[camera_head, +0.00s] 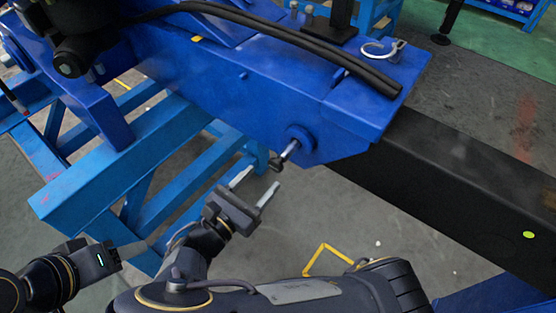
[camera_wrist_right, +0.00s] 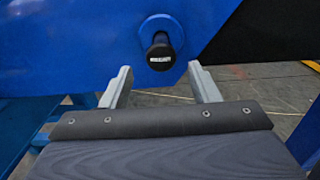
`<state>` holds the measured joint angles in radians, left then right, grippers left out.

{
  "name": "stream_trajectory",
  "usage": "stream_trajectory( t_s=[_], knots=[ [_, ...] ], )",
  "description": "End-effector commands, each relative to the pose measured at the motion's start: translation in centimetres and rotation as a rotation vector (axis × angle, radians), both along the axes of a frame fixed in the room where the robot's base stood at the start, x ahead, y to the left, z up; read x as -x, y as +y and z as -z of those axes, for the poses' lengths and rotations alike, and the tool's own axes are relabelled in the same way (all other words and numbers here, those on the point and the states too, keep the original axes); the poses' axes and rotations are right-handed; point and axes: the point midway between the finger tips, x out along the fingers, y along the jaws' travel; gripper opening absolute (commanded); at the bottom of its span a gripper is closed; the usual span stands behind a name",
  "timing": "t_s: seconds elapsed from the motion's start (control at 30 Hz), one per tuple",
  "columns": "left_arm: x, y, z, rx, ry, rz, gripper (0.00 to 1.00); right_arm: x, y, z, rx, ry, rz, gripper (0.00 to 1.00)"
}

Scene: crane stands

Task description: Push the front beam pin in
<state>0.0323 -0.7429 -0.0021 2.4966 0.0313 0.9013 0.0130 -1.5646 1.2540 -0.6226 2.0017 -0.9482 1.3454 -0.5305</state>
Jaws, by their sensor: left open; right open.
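The front beam pin (camera_head: 289,151) sticks out of a round blue boss (camera_head: 300,136) on the side of the blue beam (camera_head: 270,90). Its shaft is silver and its end is black. In the right wrist view the pin's black end (camera_wrist_right: 161,56) faces the camera, with a small white label. My right gripper (camera_head: 256,184) is open and empty, just short of the pin and apart from it. In the wrist view its fingers (camera_wrist_right: 162,72) stand either side below the pin end. My left gripper (camera_head: 134,249) is at the lower left, away from the pin, its fingers partly visible.
A blue stand frame (camera_head: 130,165) is below the beam at left. A black beam (camera_head: 470,185) extends from the blue beam to the right. Black hoses (camera_head: 290,38) and a metal hook (camera_head: 383,50) lie on top.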

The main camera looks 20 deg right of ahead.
Motion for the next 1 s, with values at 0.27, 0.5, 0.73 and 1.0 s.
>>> stream_trajectory(
  t_s=[0.27,0.5,0.73,1.0],
  knots=[
    [0.0,0.0,-0.9,0.0,0.0,0.0,0.55,-2.7,-3.7,-0.1,-0.002,0.003,0.005,0.55],
    [0.0,0.0,-1.1,0.0,0.0,0.0,0.55,-3.8,-5.0,0.0,-0.005,0.003,0.003,0.55],
    [0.0,0.0,-1.1,0.0,0.0,0.0,0.55,-3.9,-5.1,0.1,-0.007,0.003,0.002,0.55],
    [0.0,0.0,-1.1,0.0,0.0,0.0,0.55,-3.8,-5.1,0.1,-0.007,0.003,0.002,0.21]
  ],
)
